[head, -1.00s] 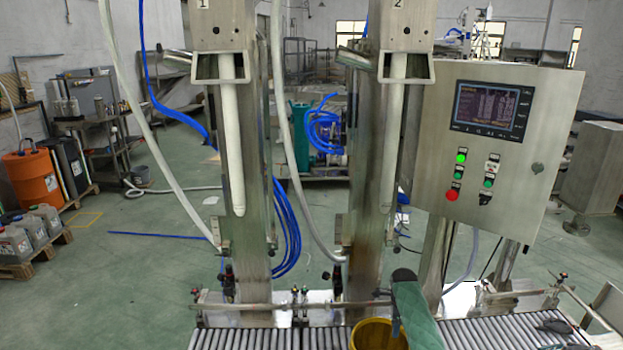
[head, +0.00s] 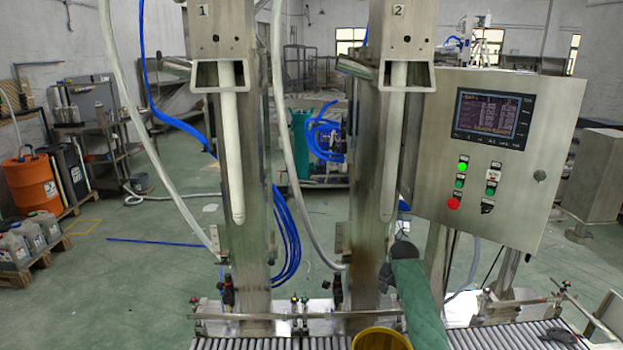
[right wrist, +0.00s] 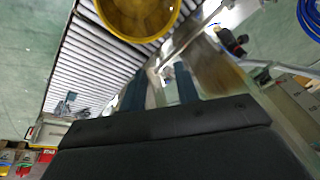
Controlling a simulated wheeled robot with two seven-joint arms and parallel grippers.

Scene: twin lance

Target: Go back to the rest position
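My right gripper (head: 388,275) is in the head view at lower right of centre, in front of the second steel column. Its dark fingers look small and partly blend with the column there. In the right wrist view its two dark blue fingers (right wrist: 160,78) stand apart with nothing between them. A yellow bucket (head: 382,340) stands on the roller conveyor below the gripper, cut off by the lower picture edge. The bucket also shows at the top of the right wrist view (right wrist: 140,37), apart from the fingers. My left gripper is not in view.
Two filling columns with white nozzles (head: 237,150) (head: 392,150) rise behind the conveyor (head: 240,342). A control box (head: 490,150) hangs at the right. A horizontal rail (head: 270,316) runs along the conveyor's back. Green floor lies open at the left.

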